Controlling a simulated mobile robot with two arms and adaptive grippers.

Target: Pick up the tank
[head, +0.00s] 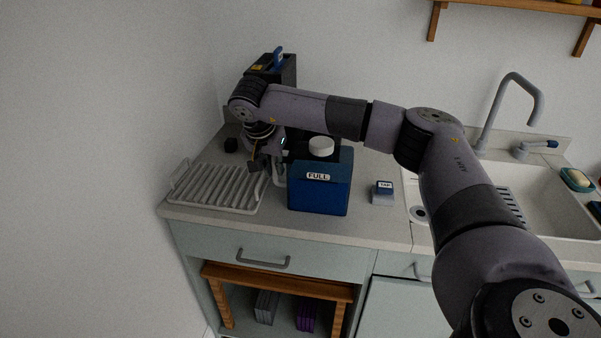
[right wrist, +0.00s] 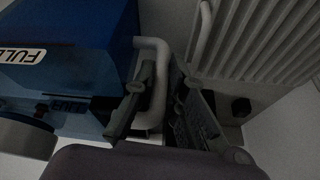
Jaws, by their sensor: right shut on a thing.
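The tank (head: 320,194) is a blue box with a "FULL" label and a white round cap on top. It stands upright on the counter. In the right wrist view the tank (right wrist: 80,22) fills the upper left. Its pale grey side handle (right wrist: 158,52) runs between the fingers of my right gripper (right wrist: 165,105). In the head view my right gripper (head: 267,165) is at the tank's left side, shut on the handle, and partly hides it. My left gripper is not in view.
A grey ribbed dish rack (head: 215,190) lies just left of the gripper. A dark machine (head: 285,72) stands behind. A small block labelled "TAP" (head: 383,193) is right of the tank. The sink (head: 540,200) and faucet (head: 510,95) are farther right.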

